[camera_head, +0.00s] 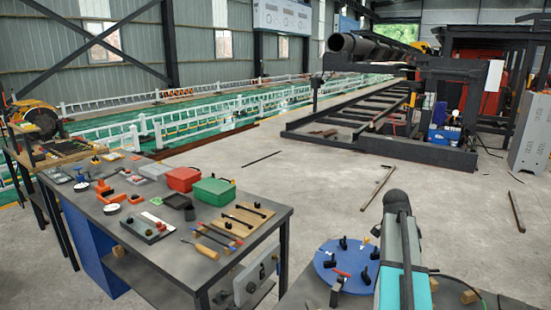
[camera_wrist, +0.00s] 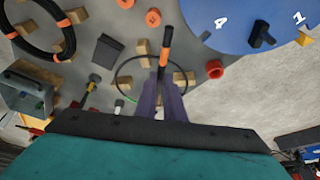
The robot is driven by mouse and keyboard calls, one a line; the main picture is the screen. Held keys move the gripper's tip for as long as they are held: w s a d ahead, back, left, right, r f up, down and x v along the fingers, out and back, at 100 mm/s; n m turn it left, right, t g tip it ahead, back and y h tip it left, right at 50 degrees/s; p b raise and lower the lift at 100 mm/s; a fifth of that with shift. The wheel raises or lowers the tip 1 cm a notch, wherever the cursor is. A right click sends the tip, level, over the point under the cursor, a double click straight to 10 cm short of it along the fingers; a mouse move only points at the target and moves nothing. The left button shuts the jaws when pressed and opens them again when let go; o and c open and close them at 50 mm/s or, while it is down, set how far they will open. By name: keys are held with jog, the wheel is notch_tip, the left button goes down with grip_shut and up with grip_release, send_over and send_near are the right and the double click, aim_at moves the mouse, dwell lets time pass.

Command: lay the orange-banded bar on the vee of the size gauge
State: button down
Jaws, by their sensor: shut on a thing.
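In the wrist view my gripper (camera_wrist: 165,88) has its purple fingers close together on a thin dark bar. A blue disc (camera_wrist: 235,18) with white numbers is at the upper right, apart from the bar. The same disc (camera_head: 328,270) shows in the head view, carrying several black pieces. I cannot tell which piece is the size gauge. My fingers are hidden in the head view.
A black cable coil (camera_wrist: 68,36) lies at the upper left of the wrist view, and a red ring (camera_wrist: 215,69) right of the bar. In the head view a tool bench (camera_head: 275,212) with boxes and tools stands at left. Open concrete floor lies between.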

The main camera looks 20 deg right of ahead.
jog(key=w+a+r+n+t, duration=0.2)
jog(key=w+a+n, duration=0.45)
jog(key=a, duration=0.55)
jog(key=w+a+r+n+t, duration=0.25)
jog(key=w+a+n, duration=0.35)
jog(key=a, duration=0.6)
jog(key=w+a+r+n+t+y, duration=0.1)
jog(key=a+n, duration=0.4)
jog(key=a, duration=0.6)
jog(key=w+a+r+n+t+y, duration=0.1)
jog(key=a+n, duration=0.4)
jog(key=a, duration=0.7)
jog(key=shift+w+a+r+y, duration=0.2)
jog(key=shift+w+r+y, duration=0.6)
jog(key=shift+y, duration=0.3)
jog(key=s+f, duration=0.5)
jog(key=f, duration=0.1)
jog(key=shift+f, duration=0.35)
jog(key=shift+s+m, duration=0.15)
jog(key=shift+m, duration=0.3)
